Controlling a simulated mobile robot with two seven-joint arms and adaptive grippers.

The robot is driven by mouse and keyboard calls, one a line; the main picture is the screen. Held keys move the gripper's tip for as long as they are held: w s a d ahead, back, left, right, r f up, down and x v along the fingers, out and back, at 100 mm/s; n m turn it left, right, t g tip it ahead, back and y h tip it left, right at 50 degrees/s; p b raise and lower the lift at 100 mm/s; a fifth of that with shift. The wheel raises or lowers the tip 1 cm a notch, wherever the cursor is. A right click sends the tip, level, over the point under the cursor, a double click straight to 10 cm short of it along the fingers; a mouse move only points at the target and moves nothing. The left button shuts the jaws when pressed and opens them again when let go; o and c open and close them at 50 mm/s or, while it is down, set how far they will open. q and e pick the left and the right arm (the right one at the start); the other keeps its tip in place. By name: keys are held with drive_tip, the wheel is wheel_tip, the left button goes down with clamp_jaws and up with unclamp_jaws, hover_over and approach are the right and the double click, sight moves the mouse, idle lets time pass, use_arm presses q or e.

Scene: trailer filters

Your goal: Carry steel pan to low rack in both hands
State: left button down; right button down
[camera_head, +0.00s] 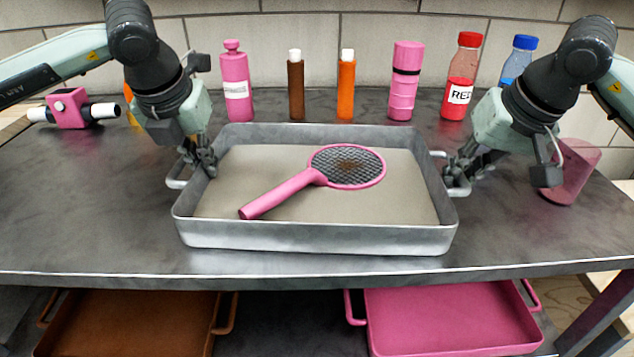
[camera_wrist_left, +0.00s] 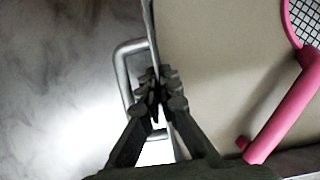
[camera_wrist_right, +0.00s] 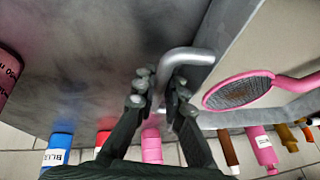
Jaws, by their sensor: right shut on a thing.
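The steel pan (camera_head: 315,238), a wide shallow tray with a loop handle on each side, sits level on the grey worktop. A pink-handled mesh strainer (camera_head: 283,192) lies inside it. My right gripper (camera_head: 462,170) is shut on the right handle (camera_wrist_right: 186,56), with the bar between its fingers in the right wrist view. My left gripper (camera_head: 203,160) is at the pan's left rim beside the left handle (camera_wrist_left: 122,75). Its fingertips are close together there; whether they grip the rim is hidden.
Below the worktop (camera_head: 80,230), a brown tray (camera_head: 135,325) and a pink tray (camera_head: 440,320) sit on a lower shelf. Several bottles, including a pink one (camera_head: 235,85) and a red one (camera_head: 462,75), stand behind the pan. A pink cup (camera_head: 575,175) stands right. A pink clamp-like object (camera_head: 68,108) lies far left.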

sight(211, 146)
use_arm(q)
drive_tip(key=shift+r, duration=0.2)
use_arm(e)
drive_tip(key=shift+r, duration=0.15)
